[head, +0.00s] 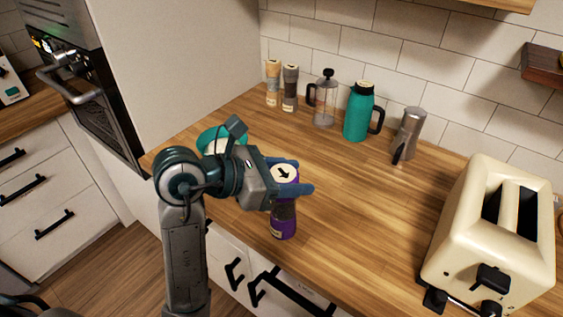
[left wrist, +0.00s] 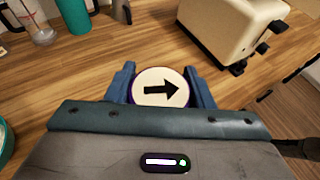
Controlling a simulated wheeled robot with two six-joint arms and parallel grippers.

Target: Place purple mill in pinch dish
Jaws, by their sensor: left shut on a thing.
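The purple mill (head: 284,217) is upright at the counter's front edge in the head view, with a pale top bearing a black arrow. My left gripper (head: 300,175) is shut on it near its top. In the left wrist view the mill's round top (left wrist: 160,88) sits between the blue fingers. I cannot tell whether its base touches the counter. A teal dish (head: 222,135), which looks like the pinch dish, is behind my left arm and partly hidden by it. A teal rim (left wrist: 5,140) also shows at the left wrist view's left edge. My right gripper is not in view.
Along the wall stand two other mills (head: 290,88), a French press (head: 325,100), a teal jug (head: 359,112) and a steel moka-like pot (head: 408,134). A cream toaster (head: 495,235) is at the right. The counter's middle (head: 350,190) is clear.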

